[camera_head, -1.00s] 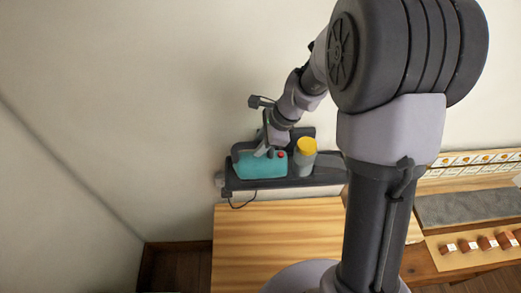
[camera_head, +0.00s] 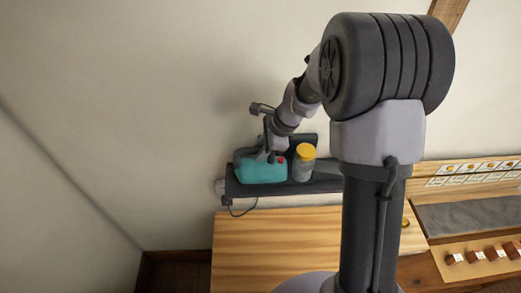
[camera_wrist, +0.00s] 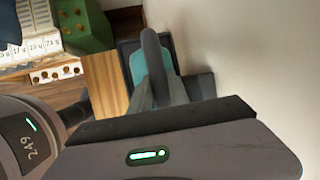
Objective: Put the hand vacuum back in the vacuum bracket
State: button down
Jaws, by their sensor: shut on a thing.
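The hand vacuum (camera_head: 262,171) has a teal body with a red button and a grey handle. In the head view it is at the dark wall bracket (camera_head: 325,186), near its left end. Whether its base is fully seated cannot be told. My gripper (camera_head: 270,153) is over the vacuum's top, shut on its handle; the arm partly hides the grip. In the wrist view the teal body (camera_wrist: 138,68) shows behind a grey upright part, with the dark bracket (camera_wrist: 203,84) beside it.
A grey canister with a yellow top (camera_head: 303,165) stands close to the vacuum's right. A cable (camera_head: 243,210) hangs below the bracket. The wooden tabletop (camera_head: 270,245) below is clear. A grey mat (camera_head: 465,213) and small brown blocks (camera_head: 475,256) are at the right.

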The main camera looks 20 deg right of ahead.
jog(key=c, duration=1.2)
grip_release()
jog(key=shift+o, duration=0.2)
jog(key=v, duration=1.7)
jog(key=shift+s+d+r+p, duration=0.15)
jog(key=shift+s+p, duration=0.05)
jog(key=shift+p, duration=0.25)
